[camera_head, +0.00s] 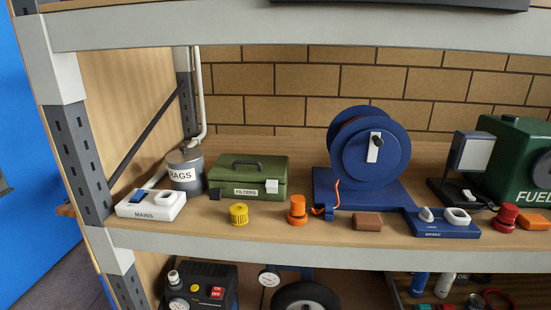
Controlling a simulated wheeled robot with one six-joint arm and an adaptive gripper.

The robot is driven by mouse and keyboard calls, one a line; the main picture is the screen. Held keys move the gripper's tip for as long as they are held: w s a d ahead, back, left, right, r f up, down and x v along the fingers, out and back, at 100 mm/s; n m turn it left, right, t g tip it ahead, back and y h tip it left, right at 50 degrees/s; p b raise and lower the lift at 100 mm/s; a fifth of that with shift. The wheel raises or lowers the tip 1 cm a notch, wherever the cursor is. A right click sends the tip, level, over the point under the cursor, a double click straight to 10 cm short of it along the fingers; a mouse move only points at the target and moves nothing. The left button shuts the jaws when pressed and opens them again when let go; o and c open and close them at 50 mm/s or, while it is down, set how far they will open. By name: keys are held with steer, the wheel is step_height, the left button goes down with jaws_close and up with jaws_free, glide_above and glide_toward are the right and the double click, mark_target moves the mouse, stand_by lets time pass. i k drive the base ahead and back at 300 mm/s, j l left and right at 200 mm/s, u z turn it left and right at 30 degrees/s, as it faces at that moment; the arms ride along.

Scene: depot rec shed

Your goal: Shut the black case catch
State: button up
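A green case (250,175) labelled FILTERS stands on the shelf, left of centre, with its lid down and a dark carry handle on top. A small black catch (214,194) is at the left end of its front face, low and sticking out towards me. A white catch (272,186) is at the right end, sitting higher against the front. The black catch is small here, and I cannot tell its exact angle. My gripper is not in view.
A grey RAGS tin (186,168) and a white MAINS switch box (151,204) stand left of the case. A yellow knob (238,214) and an orange cap (297,210) stand in front. A blue reel (370,150) is to the right. Shelf beam (290,20) runs overhead.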

mark_target(215, 194)
steer(key=i+u, duration=0.35)
steer(key=i+l+u, duration=0.5)
steer(key=i+u, duration=0.2)
steer(key=k, duration=0.05)
